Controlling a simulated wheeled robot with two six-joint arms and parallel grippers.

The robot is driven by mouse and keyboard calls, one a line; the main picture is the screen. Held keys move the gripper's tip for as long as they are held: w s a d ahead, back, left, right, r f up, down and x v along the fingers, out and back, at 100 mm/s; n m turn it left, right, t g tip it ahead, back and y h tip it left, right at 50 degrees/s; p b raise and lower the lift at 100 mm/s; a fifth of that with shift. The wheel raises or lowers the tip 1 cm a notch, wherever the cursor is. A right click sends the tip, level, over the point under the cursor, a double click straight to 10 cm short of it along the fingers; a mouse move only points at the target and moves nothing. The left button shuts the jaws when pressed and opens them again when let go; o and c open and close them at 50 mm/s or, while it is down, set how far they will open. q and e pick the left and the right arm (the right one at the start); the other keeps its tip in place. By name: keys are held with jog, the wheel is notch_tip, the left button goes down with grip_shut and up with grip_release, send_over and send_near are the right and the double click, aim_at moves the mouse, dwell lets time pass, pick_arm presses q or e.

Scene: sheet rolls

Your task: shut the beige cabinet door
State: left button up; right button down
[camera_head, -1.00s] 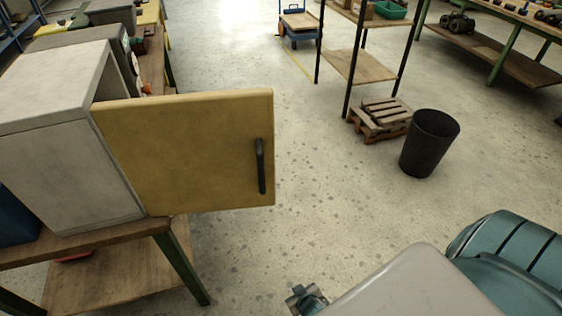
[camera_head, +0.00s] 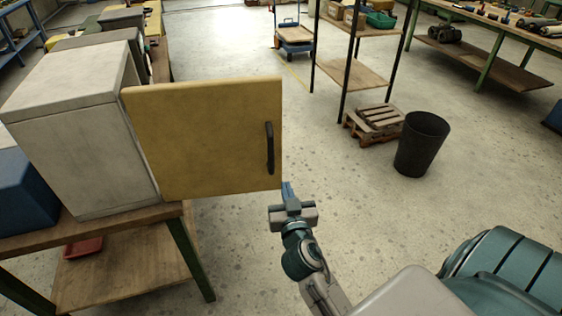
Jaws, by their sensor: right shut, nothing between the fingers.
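The beige cabinet (camera_head: 85,140) stands on a wooden workbench at the left. Its yellowish-beige door (camera_head: 200,140) stands wide open, swung out to the right, with a dark vertical handle (camera_head: 270,148) near its free edge. My right gripper (camera_head: 287,190) is shut and empty, just right of and below the door's lower right corner. I cannot tell whether its tips touch the door. My left gripper is not in view. The inside of the cabinet is hidden.
The workbench (camera_head: 110,216) has a lower shelf holding a red tray (camera_head: 83,247). A blue box (camera_head: 24,190) sits left of the cabinet. A black bin (camera_head: 420,145), a wooden pallet (camera_head: 375,122) and a metal-framed shelf (camera_head: 357,75) stand at the right. The floor between is clear.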

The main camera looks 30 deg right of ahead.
aim_at(279, 157)
jog(key=p+x, duration=0.3)
jog(key=x, duration=0.6)
jog(key=shift+w+d, duration=0.15)
jog(key=shift+w, duration=0.05)
jog(key=shift+w+d+p, duration=0.15)
jog(key=shift+w+p, duration=0.15)
jog(key=shift+p, duration=0.05)
jog(key=shift+f, duration=0.1)
jog(key=shift+w, duration=0.1)
